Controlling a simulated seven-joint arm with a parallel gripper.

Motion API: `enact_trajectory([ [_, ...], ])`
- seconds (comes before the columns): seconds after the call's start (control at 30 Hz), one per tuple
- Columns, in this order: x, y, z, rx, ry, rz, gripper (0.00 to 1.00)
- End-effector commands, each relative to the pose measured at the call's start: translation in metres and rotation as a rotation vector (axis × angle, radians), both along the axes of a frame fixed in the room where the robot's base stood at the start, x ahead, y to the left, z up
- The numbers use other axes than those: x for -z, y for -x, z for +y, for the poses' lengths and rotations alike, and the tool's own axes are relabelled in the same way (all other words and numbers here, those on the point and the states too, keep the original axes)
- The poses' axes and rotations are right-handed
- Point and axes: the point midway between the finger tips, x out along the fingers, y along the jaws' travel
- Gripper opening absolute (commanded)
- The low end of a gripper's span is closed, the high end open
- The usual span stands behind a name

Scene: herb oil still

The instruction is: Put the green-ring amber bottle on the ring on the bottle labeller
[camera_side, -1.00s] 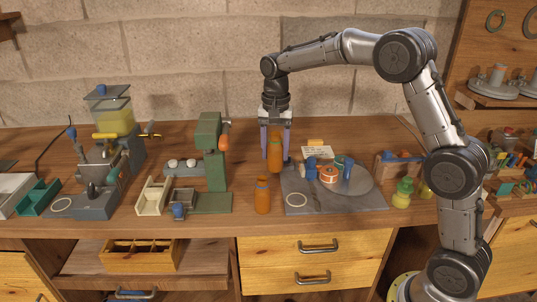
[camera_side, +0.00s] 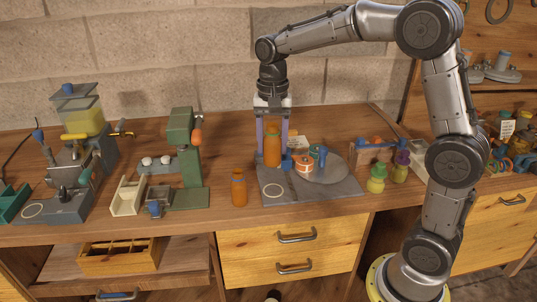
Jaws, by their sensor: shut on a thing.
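My gripper (camera_side: 272,132) points down and is shut on an upright amber bottle (camera_side: 272,153). A green ring on this bottle cannot be made out. The bottle appears above the left part of the bottle labeller, a grey slab (camera_side: 318,190) with a round plate, an orange-and-white roll and blue posts. The labeller's pale ring (camera_side: 273,190) lies near its front left corner, bare, below the held bottle in the picture. The exact height and depth of the bottle over the slab cannot be told. A second amber bottle (camera_side: 239,187) stands on the bench left of the labeller.
A green press (camera_side: 183,160) stands left of the second bottle, with a cream tray (camera_side: 128,194) beside it. A grey machine with a yellow hopper (camera_side: 78,121) is at far left. Small yellow-green (camera_side: 376,178) and purple-topped (camera_side: 401,167) bottles stand to the right.

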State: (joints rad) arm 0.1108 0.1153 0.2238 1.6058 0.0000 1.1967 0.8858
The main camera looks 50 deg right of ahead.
Motion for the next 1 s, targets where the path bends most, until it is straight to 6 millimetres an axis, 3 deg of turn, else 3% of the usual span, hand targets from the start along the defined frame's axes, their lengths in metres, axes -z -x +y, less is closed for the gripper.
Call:
enact_trajectory([
  [0.4,-0.004,0.087,0.000,-0.010,0.001,-0.004,0.00],
  [0.63,-0.010,0.119,-0.001,0.005,0.001,-0.003,0.00],
  [0.77,-0.012,0.117,-0.003,0.012,0.000,0.000,0.00],
  [1.0,0.007,0.073,-0.011,0.014,-0.001,0.004,0.00],
])
